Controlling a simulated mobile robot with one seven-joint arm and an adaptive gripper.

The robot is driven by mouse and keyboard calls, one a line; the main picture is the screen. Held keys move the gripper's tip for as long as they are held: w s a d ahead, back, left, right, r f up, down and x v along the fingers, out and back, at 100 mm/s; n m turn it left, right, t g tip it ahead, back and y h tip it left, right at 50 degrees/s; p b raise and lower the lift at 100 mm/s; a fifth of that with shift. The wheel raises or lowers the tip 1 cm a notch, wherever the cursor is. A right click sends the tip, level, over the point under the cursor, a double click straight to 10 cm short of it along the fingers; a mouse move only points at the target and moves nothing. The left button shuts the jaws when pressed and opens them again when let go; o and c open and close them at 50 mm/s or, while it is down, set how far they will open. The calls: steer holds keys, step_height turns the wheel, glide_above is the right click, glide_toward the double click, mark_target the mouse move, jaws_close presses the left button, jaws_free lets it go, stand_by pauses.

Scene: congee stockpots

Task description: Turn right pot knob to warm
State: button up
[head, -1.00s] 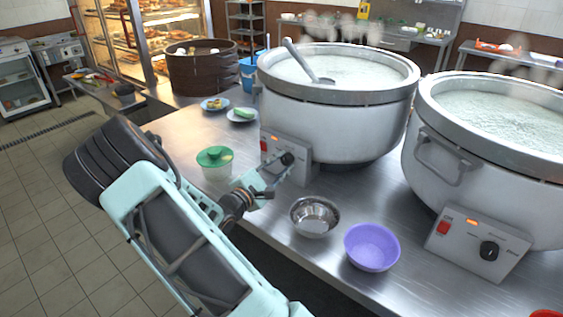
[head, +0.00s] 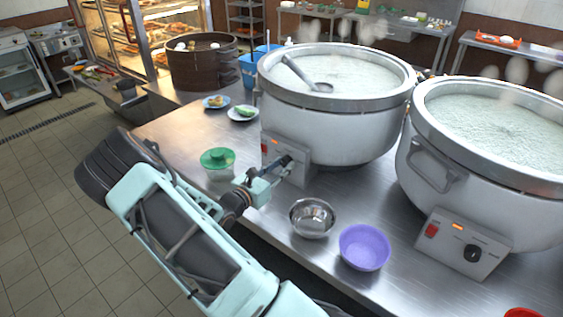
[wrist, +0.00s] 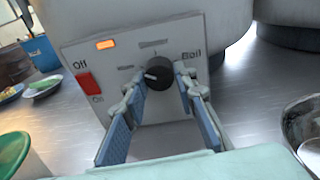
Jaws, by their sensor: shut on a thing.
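Two big congee pots stand side by side, the left pot (head: 335,130) and the right pot (head: 500,205). Each has a control panel in front. The right pot's knob (head: 472,252) is black and nothing touches it. My gripper (head: 286,163) is at the left pot's panel. In the wrist view my gripper (wrist: 160,82) is shut on that panel's black knob (wrist: 158,73), one finger on each side. The knob's white mark points left. The panel (wrist: 110,62) shows a lit orange lamp (wrist: 106,44), a red switch (wrist: 90,84) and "Boil" at the right.
A green-lidded container (head: 217,160) stands left of my gripper. A steel bowl (head: 312,218) and a purple bowl (head: 364,247) sit near the counter's front edge. A ladle (head: 305,74) rests in the left pot. Two small plates lie behind.

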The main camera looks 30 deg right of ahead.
steer(key=shift+n+p, duration=0.5)
steer(key=shift+n, duration=0.4)
steer(key=o, duration=1.2)
steer(key=shift+c, duration=0.2)
steer(key=shift+a, duration=0.1)
steer(key=v, duration=1.1)
steer(key=shift+s+a, duration=0.15)
steer(key=shift+a, duration=0.25)
steer(key=shift+r, duration=0.15)
